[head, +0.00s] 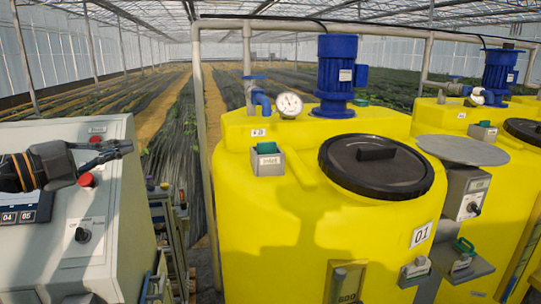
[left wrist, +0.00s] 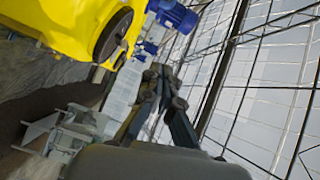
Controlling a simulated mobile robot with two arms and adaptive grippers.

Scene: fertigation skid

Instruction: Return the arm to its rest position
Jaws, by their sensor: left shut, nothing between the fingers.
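My left arm comes in from the left in the head view, over the grey control cabinet (head: 40,150). My left gripper (head: 128,148) points right, with its fingers together and nothing between them. It also shows in the left wrist view (left wrist: 160,72), shut and empty, with the greenhouse roof behind it. The gripper is left of the yellow tank (head: 290,230) marked 01, apart from it. My right gripper is in neither view.
The cabinet has a red button (head: 86,180) and a black knob (head: 82,235) close below my left gripper. The tank carries a black lid (head: 375,168), a blue motor (head: 337,75) and a gauge (head: 289,105). Crop rows lie behind.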

